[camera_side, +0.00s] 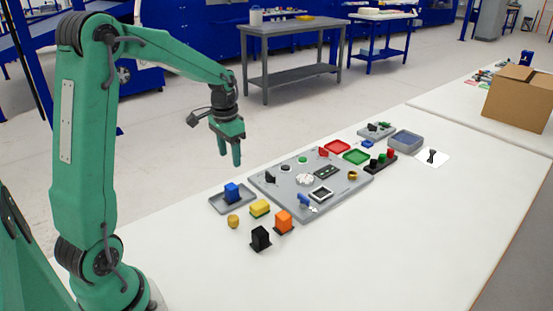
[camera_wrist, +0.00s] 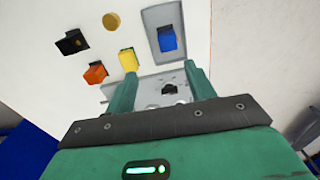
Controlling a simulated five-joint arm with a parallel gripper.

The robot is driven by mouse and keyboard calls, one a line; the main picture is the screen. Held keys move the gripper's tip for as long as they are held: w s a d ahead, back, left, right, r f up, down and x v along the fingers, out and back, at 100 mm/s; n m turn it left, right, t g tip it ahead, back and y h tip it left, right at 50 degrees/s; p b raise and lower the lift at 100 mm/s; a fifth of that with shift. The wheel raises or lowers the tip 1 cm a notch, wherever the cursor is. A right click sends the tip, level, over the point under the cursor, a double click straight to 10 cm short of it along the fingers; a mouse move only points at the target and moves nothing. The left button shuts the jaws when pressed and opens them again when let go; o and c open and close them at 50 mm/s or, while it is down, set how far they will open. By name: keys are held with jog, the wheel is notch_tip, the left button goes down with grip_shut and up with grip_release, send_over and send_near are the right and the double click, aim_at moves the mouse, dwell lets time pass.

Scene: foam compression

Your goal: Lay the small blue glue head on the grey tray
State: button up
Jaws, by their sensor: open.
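A small blue block-shaped head (camera_side: 232,193) stands on the small grey tray (camera_side: 216,200) at the left end of the work area. In the wrist view the blue head (camera_wrist: 167,40) lies inside the rim of the grey tray (camera_wrist: 151,18), apart from my fingers. My gripper (camera_side: 226,157) hangs in the air above and behind the tray, fingers down, with nothing between them. In the wrist view my gripper (camera_wrist: 160,72) shows its two green fingers spread apart.
Yellow (camera_side: 260,208), orange (camera_side: 284,221) and black (camera_side: 260,238) blocks and a round gold piece (camera_side: 233,221) stand near the tray. A large grey board (camera_side: 275,196) with several parts lies to the right. The table's front is clear. A cardboard box (camera_side: 519,98) stands far right.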

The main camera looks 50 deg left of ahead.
jog(key=s+d+r+t, duration=0.2)
jog(key=s+d+r, duration=0.2)
jog(key=s+d, duration=0.4)
jog(key=s+d+r+t, duration=0.3)
jog(key=s+d+r, duration=0.2)
jog(key=s+d, duration=0.3)
jog(key=shift+s+d+r, duration=0.15)
jog(key=shift+s+d, duration=0.15)
jog(key=shift+d, duration=0.55)
